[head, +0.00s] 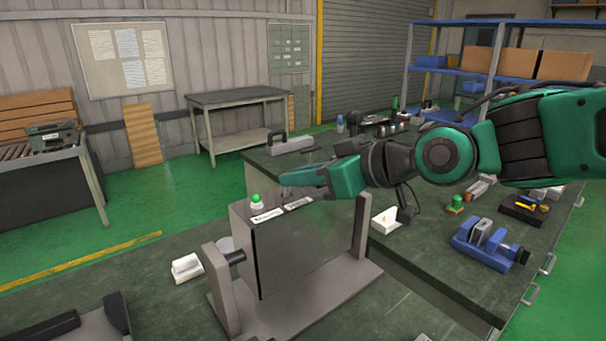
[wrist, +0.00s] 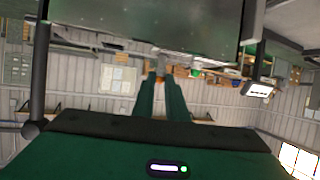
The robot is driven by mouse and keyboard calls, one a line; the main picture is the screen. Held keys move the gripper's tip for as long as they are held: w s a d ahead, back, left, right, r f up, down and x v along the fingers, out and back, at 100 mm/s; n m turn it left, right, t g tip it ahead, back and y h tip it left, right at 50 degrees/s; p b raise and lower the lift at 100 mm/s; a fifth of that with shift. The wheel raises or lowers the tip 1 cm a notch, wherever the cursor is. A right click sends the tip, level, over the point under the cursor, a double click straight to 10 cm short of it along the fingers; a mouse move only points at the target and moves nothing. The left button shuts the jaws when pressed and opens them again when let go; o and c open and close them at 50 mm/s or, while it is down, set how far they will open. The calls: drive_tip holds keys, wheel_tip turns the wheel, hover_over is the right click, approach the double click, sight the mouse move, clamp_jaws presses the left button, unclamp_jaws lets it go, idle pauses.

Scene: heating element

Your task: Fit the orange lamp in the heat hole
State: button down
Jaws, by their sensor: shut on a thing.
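The dark grey box (head: 305,250) stands in a light grey stand on the near table. A green lamp (head: 256,201) on a white base sits upright at the left of its top, behind a white label (head: 267,215). A second label (head: 298,203) lies to the right. My gripper (head: 284,182) reaches in from the right above the box top, near the second label. The heat hole is not visible.
A white block (head: 187,267) lies left of the stand. The right table holds a blue fixture (head: 490,244), a small green-topped piece (head: 455,203), a white holder (head: 385,220) and a grey handled case (head: 291,145). The near table's front left is partly clear.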

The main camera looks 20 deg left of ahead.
drive_tip(key=shift+f, duration=1)
drive_tip(key=c, duration=1.7)
unclamp_jaws()
drive_tip(key=v, duration=1)
drive_tip(key=shift+d, duration=0.4)
